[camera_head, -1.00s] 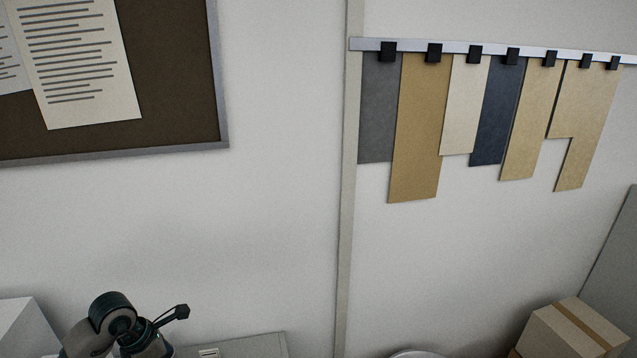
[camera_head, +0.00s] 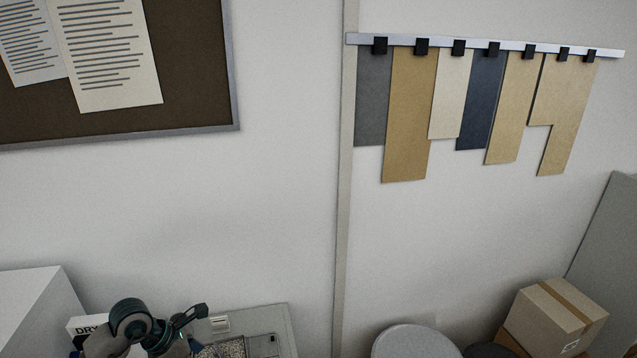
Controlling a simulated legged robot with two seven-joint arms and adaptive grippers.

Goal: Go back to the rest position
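My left arm comes in at the bottom left of the head view, with dark rounded parts and a black finger-like tip on my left gripper (camera_head: 192,316). The lower part of it is cut off by the frame edge, so I cannot tell whether it is open or holds anything. It shows in front of a grey machine top or panel (camera_head: 266,320). My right gripper is not in view.
A white block (camera_head: 35,300) and a box lettered "DRY" (camera_head: 84,326) are at the lower left. A round grey lid (camera_head: 415,343) and a cardboard box (camera_head: 540,318) are at the lower right. A pinboard (camera_head: 190,70) and hanging samples (camera_head: 408,110) are on the wall.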

